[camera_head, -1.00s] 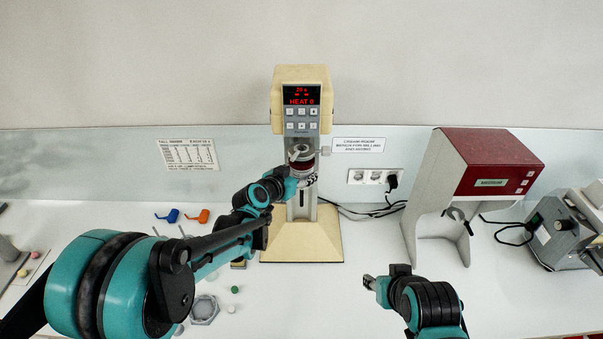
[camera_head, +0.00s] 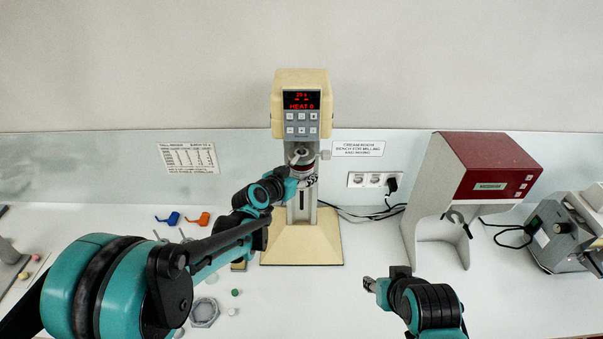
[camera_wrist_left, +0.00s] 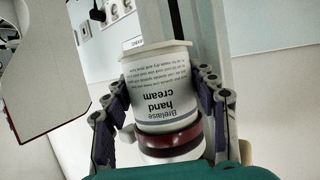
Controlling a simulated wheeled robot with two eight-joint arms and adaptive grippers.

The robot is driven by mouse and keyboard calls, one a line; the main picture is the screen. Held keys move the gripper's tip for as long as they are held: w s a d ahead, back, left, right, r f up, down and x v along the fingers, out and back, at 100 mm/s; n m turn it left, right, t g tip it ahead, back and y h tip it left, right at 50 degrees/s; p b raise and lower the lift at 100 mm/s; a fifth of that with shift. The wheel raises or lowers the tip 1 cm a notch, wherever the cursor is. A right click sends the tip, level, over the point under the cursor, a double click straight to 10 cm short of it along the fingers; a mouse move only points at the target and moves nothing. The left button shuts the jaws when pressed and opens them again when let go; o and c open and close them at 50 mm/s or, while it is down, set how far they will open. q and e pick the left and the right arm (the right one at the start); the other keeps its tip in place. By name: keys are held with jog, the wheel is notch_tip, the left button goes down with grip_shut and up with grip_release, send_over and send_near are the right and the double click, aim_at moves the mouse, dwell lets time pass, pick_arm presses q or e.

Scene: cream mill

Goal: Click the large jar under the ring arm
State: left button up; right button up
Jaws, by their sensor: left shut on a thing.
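A white jar (camera_wrist_left: 160,90) labelled "Brelaise hand cream" fills the middle of the left wrist view, with a dark red band (camera_wrist_left: 168,140) around it. My left gripper (camera_wrist_left: 165,108) is shut on the jar, with fingers on both sides. In the head view, my left gripper (camera_head: 303,179) is at the front of the cream mill's column, and the dark red band (camera_head: 302,168) shows just below a grey ring-like part (camera_head: 301,152). I cannot tell whether the jar is seated there. My right gripper (camera_head: 371,285) is low over the bench, apart from the mill; its jaw opening is unclear.
The cream-coloured mill (camera_head: 301,92) shows a red "HEAT 0" display above a broad base (camera_head: 318,242). A red-topped machine (camera_head: 490,165) and a grey device (camera_head: 560,230) stand at right. Blue (camera_head: 172,217) and orange (camera_head: 199,218) pieces lie at left.

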pick_arm(q)
jog(key=shift+r, duration=0.25)
jog(key=o, duration=1.4)
jog(key=shift+o, duration=0.3)
jog(key=o, duration=0.4)
jog(key=shift+p+v, duration=1.35)
jog(key=shift+v, duration=3.2)
